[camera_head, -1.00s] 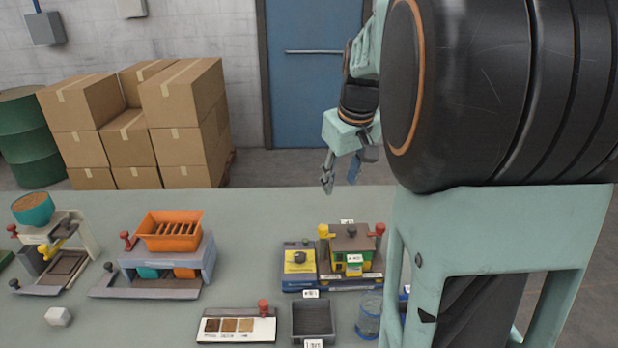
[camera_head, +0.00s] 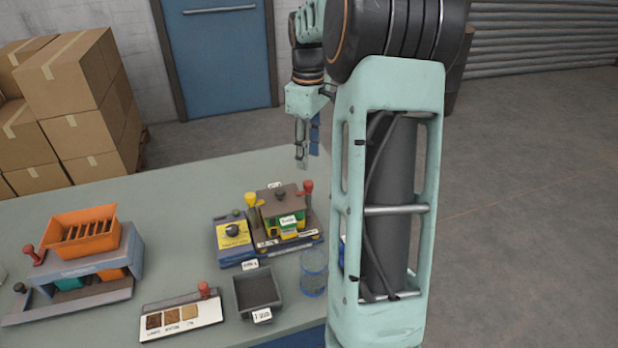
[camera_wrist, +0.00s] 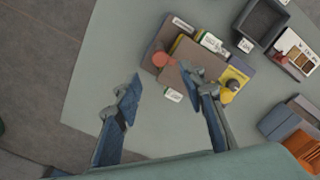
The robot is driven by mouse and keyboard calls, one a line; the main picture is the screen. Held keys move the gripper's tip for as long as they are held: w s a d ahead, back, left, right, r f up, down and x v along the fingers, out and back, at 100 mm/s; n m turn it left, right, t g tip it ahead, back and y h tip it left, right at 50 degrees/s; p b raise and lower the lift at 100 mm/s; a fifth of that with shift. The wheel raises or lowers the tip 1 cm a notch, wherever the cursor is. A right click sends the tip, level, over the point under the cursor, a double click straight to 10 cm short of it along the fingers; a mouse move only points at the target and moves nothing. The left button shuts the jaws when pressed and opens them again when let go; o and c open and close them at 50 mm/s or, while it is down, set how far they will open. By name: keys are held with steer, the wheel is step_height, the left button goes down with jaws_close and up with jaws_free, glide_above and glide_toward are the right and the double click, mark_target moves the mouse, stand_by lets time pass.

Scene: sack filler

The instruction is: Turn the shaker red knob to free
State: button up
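Several units carry red knobs, and I cannot read which is named the shaker. A brown-lidded unit (camera_head: 265,212) at the table's right has a red knob (camera_head: 308,187) on its right and a yellow knob at its left. The red knob also shows in the wrist view (camera_wrist: 161,59). An orange slotted hopper unit (camera_head: 75,265) at the left has a red knob (camera_head: 34,256). My gripper (camera_head: 307,158) hangs above the table's far right end, behind the brown-lidded unit. Its fingers (camera_wrist: 162,80) are apart and empty. One finger overlaps the brown-lidded unit in the wrist view.
A yellow-topped box with a black knob (camera_head: 232,240) stands beside the brown-lidded unit. A dark tray (camera_head: 257,291), a glass jar (camera_head: 313,272) and a sample board (camera_head: 180,318) with a red knob lie nearer. The table's far strip (camera_head: 150,192) is clear.

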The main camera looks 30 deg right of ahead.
mark_target(309, 182)
step_height(309, 182, down, 8)
steer(key=shift+f, duration=0.1)
stand_by(0.4)
jaws_close()
